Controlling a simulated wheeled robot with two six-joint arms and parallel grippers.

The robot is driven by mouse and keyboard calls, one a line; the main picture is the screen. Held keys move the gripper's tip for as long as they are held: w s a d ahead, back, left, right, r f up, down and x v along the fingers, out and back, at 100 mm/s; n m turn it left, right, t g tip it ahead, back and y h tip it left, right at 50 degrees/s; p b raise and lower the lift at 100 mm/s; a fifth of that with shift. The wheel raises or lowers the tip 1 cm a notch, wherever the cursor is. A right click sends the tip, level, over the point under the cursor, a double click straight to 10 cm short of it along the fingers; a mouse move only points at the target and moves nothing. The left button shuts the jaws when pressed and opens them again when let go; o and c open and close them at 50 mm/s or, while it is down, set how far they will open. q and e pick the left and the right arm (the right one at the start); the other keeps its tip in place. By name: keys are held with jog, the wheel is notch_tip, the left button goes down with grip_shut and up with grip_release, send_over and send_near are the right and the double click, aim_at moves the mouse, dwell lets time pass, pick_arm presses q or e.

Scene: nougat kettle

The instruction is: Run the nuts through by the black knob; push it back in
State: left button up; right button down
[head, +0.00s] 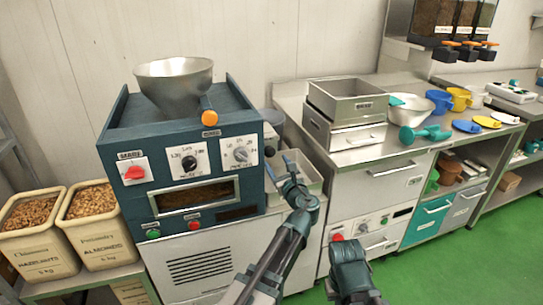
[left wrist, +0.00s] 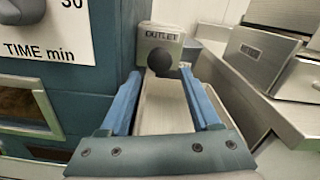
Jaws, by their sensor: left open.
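The black knob (left wrist: 159,62) shows in the left wrist view as a dark ball in front of a grey block labelled OUTLET (left wrist: 160,40), on the right side of the blue roaster (head: 185,130). My left gripper (head: 281,165) is beside the roaster's right side. Its fingers (left wrist: 160,85) are open, one on each side of the knob in the picture, with nothing held. I cannot tell whether the fingertips reach the knob. A metal tray or chute lies below, between the fingers. Nuts inside the roaster are only dimly visible through its window (head: 192,196). My right arm's end (head: 350,272) is low at the bottom; its jaws are unclear.
A metal hopper (head: 173,80) with an orange-handled part sits on the roaster. Two nut bins (head: 95,230) stand at left. A steel counter at right holds boxes (head: 345,98), a bowl (head: 408,110), a teal scoop (head: 425,134) and cups. Green floor is clear at lower right.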

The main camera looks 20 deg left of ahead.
aim_at(271, 153)
pick_arm(q)
jog(key=x, duration=0.6)
grip_shut()
dwell(0.3)
